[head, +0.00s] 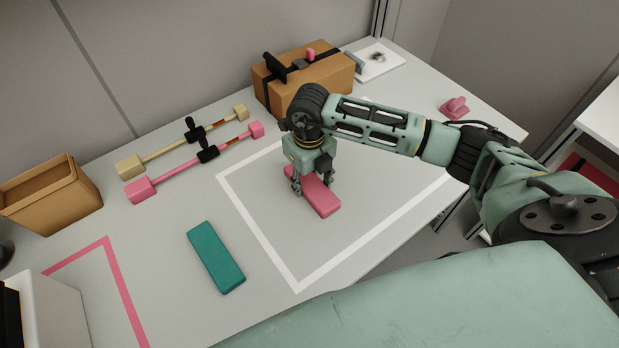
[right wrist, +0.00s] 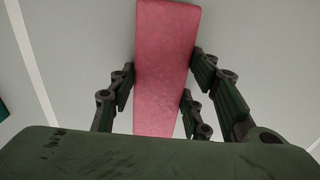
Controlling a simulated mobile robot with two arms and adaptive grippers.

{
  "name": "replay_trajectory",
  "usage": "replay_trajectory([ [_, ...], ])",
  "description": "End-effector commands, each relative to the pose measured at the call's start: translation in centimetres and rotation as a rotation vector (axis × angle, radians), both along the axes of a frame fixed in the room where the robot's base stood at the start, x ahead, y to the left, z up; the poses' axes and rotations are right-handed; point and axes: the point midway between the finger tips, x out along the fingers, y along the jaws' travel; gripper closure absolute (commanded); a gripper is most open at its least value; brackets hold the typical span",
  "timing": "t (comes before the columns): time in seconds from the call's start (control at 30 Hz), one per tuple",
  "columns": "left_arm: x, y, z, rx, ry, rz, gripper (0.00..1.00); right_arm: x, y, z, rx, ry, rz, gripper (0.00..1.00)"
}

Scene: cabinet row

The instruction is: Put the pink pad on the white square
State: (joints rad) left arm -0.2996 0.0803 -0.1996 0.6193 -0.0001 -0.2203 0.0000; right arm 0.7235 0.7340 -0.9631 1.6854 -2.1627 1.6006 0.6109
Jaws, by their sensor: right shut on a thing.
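The pink pad (head: 321,201) is inside the outline of the white square (head: 262,239) on the table. My right gripper (head: 312,188) is over it from above, shut on its sides. In the right wrist view the pink pad (right wrist: 165,65) runs between the fingers (right wrist: 163,100), and a white line shows at the left. Whether the pad touches the table or hangs just above it I cannot tell. My arm hides part of the square's far side. My left gripper is not in view.
A teal pad (head: 215,257) lies left of the white square. A pink outline (head: 123,290) is at the lower left. A tan bin (head: 52,194), two bars with blocks at their ends (head: 190,163) and a brown box (head: 308,78) stand along the back. A pink object (head: 454,108) lies at the right.

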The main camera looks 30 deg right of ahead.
Motion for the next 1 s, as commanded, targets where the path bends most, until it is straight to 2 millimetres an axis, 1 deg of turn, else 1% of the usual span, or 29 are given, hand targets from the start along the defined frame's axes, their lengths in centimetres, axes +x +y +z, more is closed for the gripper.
replay_trajectory([
  [0.2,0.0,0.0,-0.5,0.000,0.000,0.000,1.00,0.0,0.0,-0.4,0.000,0.000,0.000,0.73],
  [0.23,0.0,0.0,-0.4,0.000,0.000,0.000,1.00,0.0,0.0,-0.4,0.000,0.000,0.000,0.55],
  [0.43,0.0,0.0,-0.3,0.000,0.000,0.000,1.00,0.0,0.0,-0.3,0.000,0.001,-0.001,0.37],
  [0.77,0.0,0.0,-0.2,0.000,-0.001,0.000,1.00,0.0,0.0,-0.1,0.000,0.001,-0.001,0.37],
  [0.83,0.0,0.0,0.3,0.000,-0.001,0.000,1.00,0.0,0.0,0.3,0.000,0.001,-0.001,0.37],
  [0.87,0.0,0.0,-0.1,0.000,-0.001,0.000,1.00,0.1,-0.1,0.5,0.000,-0.001,-0.001,0.37],
  [0.97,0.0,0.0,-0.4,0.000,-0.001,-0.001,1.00,0.1,-0.1,2.0,0.000,-0.004,0.000,0.37],
  [1.0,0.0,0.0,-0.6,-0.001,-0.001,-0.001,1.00,0.1,-0.1,2.8,0.000,-0.005,-0.001,0.37],
])
